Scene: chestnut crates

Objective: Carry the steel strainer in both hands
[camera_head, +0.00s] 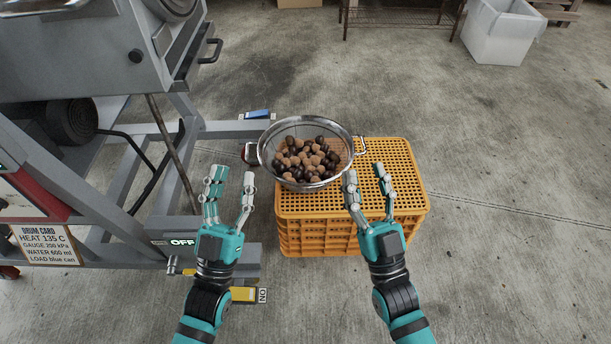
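The steel strainer (270,135) is a round mesh bowl with a shiny rim and a small loop handle (361,145) at its right. It holds many brown and dark chestnuts (304,160). It appears to rest on the orange crate (325,225), towards its back left, with its left side past the crate's edge. My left gripper (228,182) is open and empty, in front and to the left of the strainer. My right gripper (365,175) is open and empty over the crate, just right of the strainer's front. Neither visibly holds the strainer.
A grey machine (90,65) with a metal frame fills the left side, close to my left gripper. A sign (47,244) hangs on it. A white bin (501,35) and a wire rack (400,18) stand at the back. The concrete floor at right is clear.

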